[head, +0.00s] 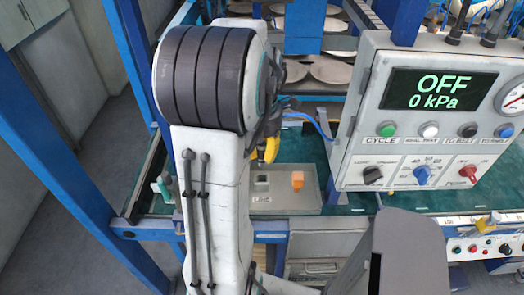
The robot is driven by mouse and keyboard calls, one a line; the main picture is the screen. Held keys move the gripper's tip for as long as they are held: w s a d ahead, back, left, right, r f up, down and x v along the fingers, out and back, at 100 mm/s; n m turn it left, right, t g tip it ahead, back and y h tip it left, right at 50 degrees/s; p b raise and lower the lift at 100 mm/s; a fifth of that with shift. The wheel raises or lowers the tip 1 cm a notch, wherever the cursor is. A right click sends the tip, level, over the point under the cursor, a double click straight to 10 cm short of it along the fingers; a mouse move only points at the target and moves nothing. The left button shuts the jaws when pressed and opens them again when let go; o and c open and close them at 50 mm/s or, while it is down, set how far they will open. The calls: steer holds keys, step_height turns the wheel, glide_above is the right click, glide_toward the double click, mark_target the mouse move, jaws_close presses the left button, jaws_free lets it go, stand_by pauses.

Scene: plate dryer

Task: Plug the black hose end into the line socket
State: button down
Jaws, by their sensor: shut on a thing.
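My gripper (266,148) shows just right of my arm, dark with a yellow part, above the back edge of a grey tray. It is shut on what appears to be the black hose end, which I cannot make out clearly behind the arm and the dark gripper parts. A thin blue hose (313,122) curves from the gripper's side to the right, towards the control panel. I cannot pick out the line socket with certainty.
The control panel (436,125) at right reads OFF, 0 kPa. Pale plates (334,72) sit behind. A blue post (55,120) stands at left.

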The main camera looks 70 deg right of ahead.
mark_target(262, 166)
steer(key=shift+f+b, duration=2.55)
steer(key=shift+f, duration=0.7)
steer(key=shift+f+b, duration=0.45)
steer(key=shift+f, duration=0.1)
steer(key=c, duration=1.1)
jaws_free()
step_height(262, 166, up, 12)
